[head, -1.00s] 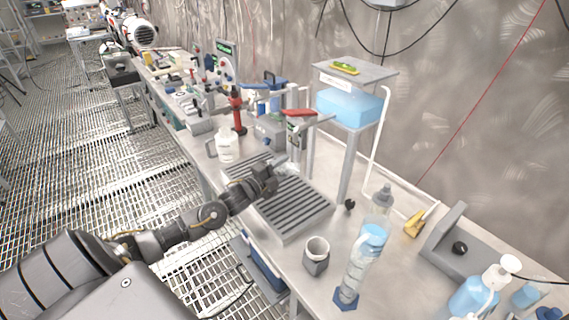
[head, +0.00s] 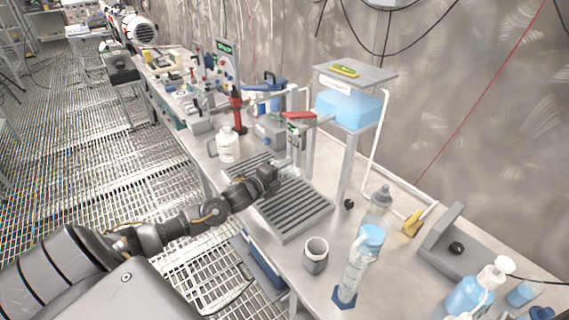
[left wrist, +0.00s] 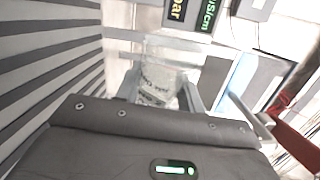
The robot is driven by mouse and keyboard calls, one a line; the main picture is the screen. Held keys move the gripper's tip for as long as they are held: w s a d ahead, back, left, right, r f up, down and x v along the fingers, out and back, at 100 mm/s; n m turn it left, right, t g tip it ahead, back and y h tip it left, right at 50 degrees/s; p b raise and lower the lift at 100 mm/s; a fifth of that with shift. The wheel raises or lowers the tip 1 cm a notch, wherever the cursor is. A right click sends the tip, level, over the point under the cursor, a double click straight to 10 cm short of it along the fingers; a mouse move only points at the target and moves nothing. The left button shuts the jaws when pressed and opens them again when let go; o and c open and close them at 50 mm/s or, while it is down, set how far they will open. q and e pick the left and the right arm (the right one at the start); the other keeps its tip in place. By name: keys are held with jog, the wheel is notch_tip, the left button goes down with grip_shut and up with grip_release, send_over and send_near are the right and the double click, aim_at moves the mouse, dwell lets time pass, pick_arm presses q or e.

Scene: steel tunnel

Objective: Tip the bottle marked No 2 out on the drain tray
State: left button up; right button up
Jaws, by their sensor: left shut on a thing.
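My left gripper (head: 276,175) is over the back part of the grey slatted drain tray (head: 300,215). It is shut on a clear bottle (head: 291,172), small and partly hidden in the head view. In the left wrist view the bottle (left wrist: 158,82) sits between the two fingers (left wrist: 161,92), with dark print that I cannot read as No 2. The tray's slats (left wrist: 45,60) fill the left of that view. I cannot tell the bottle's exact tilt or whether liquid is in it. My right gripper is not in view.
A white bottle (head: 227,146) stands behind the tray. A shelf stand with a blue tank (head: 347,108) and a red-handled fixture (head: 299,116) rise beside the tray.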

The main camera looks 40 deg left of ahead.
pick_arm(q)
jog(key=r+m+g+p, duration=0.1)
jog(key=m+p, duration=0.1)
jog(key=shift+d+r+p, duration=0.1)
jog(key=shift+r+p, duration=0.2)
jog(key=shift+d+r+m+y+p, duration=0.1)
jog(key=shift+r+m+y+p, duration=0.2)
jog(key=shift+m+p, duration=0.35)
jog(key=shift+m+g, duration=0.25)
jog(key=shift+g, duration=0.15)
jog(key=shift+f, duration=0.1)
jog(key=shift+y+p, duration=0.3)
